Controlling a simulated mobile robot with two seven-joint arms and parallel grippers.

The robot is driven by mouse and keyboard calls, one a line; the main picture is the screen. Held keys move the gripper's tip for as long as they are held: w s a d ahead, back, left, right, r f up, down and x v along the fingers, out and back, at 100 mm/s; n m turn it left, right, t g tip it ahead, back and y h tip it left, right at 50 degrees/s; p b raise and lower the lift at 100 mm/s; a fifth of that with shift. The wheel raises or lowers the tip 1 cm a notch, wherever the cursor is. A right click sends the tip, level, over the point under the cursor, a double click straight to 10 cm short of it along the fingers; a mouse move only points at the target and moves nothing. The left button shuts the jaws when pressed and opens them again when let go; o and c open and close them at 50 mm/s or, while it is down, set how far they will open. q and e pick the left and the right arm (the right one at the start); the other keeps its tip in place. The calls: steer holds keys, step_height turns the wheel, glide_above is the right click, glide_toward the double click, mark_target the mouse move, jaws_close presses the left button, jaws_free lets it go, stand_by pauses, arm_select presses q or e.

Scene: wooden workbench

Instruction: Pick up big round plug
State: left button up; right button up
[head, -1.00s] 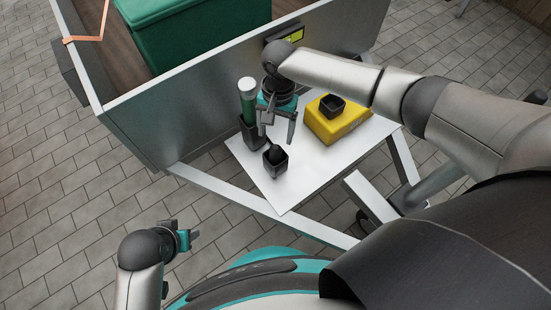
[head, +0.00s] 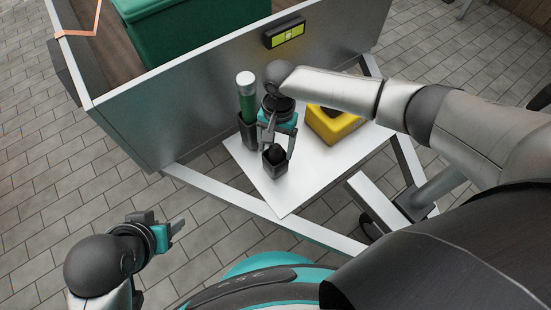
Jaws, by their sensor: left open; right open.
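A dark round plug (head: 276,155) sits in a small black square holder (head: 275,171) on the white shelf. My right gripper (head: 276,148) is above the holder, pointing down, with its open fingers at the plug's height. The fingers appear to be on either side of the plug; whether they touch it I cannot tell. My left gripper (head: 178,227) is open and empty at the lower left, over the floor and away from the shelf.
The cart's grey wall (head: 190,105) rises behind. The shelf's front (head: 282,203) is clear.

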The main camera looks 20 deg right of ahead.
steer(key=shift+c, duration=0.3)
jaws_close()
stand_by(0.5)
stand_by(0.3)
